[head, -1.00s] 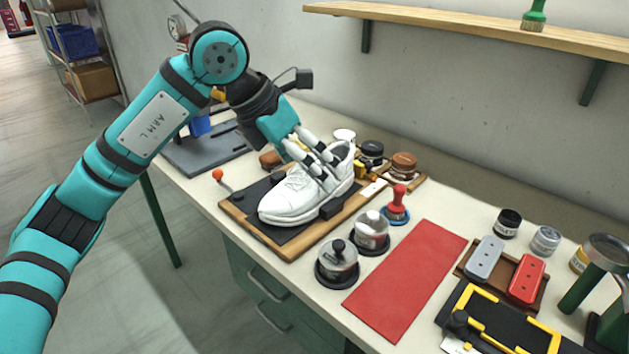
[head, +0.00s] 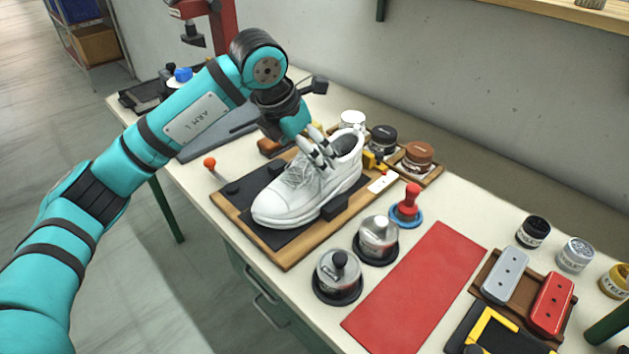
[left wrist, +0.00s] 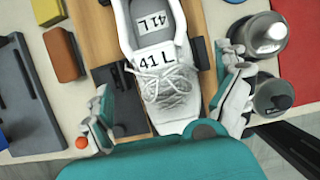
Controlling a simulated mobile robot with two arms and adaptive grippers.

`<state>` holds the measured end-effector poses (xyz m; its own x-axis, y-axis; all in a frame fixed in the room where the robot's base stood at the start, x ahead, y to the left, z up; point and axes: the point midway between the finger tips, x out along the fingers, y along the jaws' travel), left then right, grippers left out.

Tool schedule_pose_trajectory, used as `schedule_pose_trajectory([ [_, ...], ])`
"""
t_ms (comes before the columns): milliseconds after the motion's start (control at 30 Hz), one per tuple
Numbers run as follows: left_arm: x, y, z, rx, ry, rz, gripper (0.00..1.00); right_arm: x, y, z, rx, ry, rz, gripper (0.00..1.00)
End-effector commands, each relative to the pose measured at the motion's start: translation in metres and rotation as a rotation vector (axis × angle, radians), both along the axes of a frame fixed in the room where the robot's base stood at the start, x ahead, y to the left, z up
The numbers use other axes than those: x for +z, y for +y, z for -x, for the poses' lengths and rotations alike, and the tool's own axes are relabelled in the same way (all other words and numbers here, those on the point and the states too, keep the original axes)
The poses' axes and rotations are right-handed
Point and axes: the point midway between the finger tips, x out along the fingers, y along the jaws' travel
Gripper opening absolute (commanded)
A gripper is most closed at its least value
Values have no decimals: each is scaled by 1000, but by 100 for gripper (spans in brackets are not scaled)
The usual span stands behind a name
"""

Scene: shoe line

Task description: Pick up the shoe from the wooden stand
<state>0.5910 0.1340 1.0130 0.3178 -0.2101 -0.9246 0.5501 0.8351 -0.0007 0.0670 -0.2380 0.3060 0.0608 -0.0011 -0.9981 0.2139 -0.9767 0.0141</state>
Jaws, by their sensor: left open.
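The white shoe (head: 300,187) sits on the wooden stand (head: 281,258), its toe toward the front left and its heel toward the back right. In the left wrist view the shoe (left wrist: 170,80) shows "41 L" on its tongue and insole, with its laces between my fingers. My left gripper (head: 322,156) is above the shoe near its opening. In the left wrist view the left gripper (left wrist: 168,115) is open, one finger on each side of the shoe with visible gaps. The toe is hidden behind the gripper body there. My right gripper is not in view.
Two metal-topped pots (head: 338,275) and a red-handled stamp (head: 407,205) stand close to the stand's right side. A red mat (head: 418,290) lies to the right. Several jars (head: 383,140) stand behind the shoe. An orange-knobbed lever (head: 210,163) is at the stand's left.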

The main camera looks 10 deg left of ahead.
Motion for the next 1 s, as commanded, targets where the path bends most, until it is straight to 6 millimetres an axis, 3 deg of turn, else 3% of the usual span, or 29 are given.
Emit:
schedule_pose_trajectory([
  [100,-10,-3,-3,-1,1,0,100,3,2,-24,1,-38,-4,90],
  [233,-16,-4,-6,-2,0,0,100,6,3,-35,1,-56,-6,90],
  [533,-54,-13,-20,-2,2,1,100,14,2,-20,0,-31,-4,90],
  [833,-59,-14,-22,-2,-1,0,100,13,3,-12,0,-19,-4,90],
  [1000,-59,-14,-22,-2,-1,0,78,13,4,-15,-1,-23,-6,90],
])
